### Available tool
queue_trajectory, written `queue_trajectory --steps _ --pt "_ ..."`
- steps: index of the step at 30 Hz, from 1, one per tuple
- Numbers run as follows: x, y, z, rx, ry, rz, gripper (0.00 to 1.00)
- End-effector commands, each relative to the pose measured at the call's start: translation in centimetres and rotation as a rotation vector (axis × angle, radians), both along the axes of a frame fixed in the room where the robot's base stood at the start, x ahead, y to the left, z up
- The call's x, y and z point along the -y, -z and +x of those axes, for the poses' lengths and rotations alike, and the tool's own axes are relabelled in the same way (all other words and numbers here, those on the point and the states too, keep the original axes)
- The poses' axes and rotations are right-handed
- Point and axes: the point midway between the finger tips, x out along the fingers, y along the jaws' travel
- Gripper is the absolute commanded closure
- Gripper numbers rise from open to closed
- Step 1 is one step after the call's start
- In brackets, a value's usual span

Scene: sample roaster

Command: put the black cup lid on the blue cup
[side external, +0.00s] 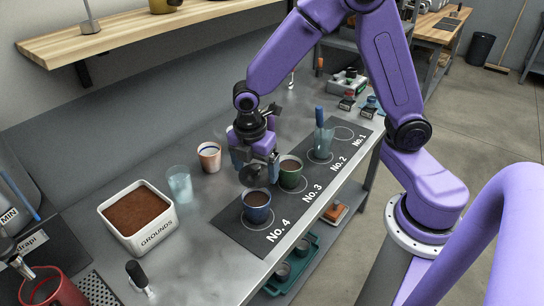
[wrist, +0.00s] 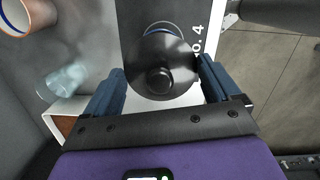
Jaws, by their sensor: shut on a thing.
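The blue cup (side external: 257,208) stands upright on the No. 4 spot of the dark mat, with brown liquid inside. My gripper (side external: 254,163) is just behind and above it, shut on the black cup lid (side external: 249,175). In the wrist view the round lid (wrist: 160,72) with its raised knob sits between the two blue fingers. The lid hides most of the cup there; only part of the blue rim (wrist: 160,26) shows past its far edge. The lid is apart from the cup, not over it squarely.
A clear glass (side external: 179,184), an orange-rimmed cup (side external: 210,156) and a white grounds bin (side external: 138,215) stand left. The mat (side external: 232,224) lies near the bench's front edge.

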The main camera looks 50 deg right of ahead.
Motion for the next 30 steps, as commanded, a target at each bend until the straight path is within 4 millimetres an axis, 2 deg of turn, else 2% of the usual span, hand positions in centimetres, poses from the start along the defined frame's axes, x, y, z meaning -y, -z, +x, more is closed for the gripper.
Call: queue_trajectory --steps 16,30 --pt "-0.2 0.2 0.1 0.000 0.001 0.000 0.41" --pt "-0.2 4.0 0.1 -0.002 0.001 -0.001 0.41"
